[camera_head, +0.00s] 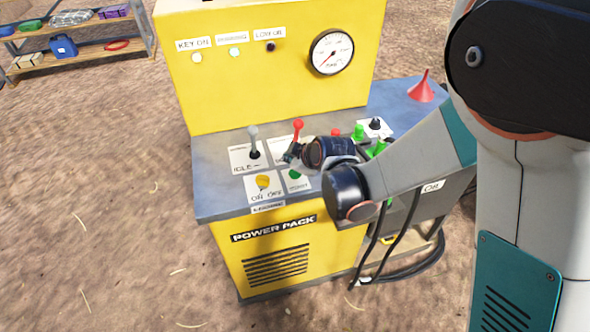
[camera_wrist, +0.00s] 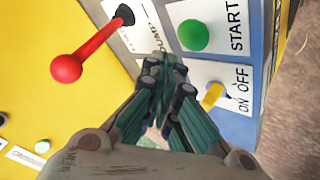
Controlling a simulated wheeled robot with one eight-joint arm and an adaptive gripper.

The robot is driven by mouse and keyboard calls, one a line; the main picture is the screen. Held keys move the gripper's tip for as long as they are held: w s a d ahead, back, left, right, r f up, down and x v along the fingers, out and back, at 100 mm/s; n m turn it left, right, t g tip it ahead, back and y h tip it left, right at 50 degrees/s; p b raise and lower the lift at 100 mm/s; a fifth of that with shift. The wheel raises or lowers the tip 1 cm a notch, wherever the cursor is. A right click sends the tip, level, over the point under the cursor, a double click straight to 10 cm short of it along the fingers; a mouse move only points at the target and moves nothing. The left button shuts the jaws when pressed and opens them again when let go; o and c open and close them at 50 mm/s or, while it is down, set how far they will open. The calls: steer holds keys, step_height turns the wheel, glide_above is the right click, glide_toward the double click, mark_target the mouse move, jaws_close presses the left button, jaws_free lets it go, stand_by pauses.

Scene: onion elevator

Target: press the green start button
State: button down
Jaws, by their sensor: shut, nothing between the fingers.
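The green start button (camera_wrist: 194,35) is a round knob on a white plate marked START, in the upper middle of the wrist view. In the head view the green button (camera_head: 294,174) shows on the front part of the power pack's panel, close below my gripper (camera_head: 289,157). In the wrist view my gripper (camera_wrist: 165,70) is shut and empty, its fingertips pointing at the panel just below the START plate. The fingertips look apart from the button; their height above the panel is hard to tell.
A red-knobbed lever (camera_head: 298,127) stands close behind my gripper, and a grey-knobbed lever (camera_head: 253,135) is to its left. A yellow ON/OFF switch (camera_head: 263,181) sits left of the green button. Green knobs (camera_head: 377,147) and a red funnel (camera_head: 422,88) are to the right.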

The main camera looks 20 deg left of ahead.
mark_target(293, 173)
steer(key=shift+r+p, duration=0.95)
steer(key=shift+r, duration=0.8)
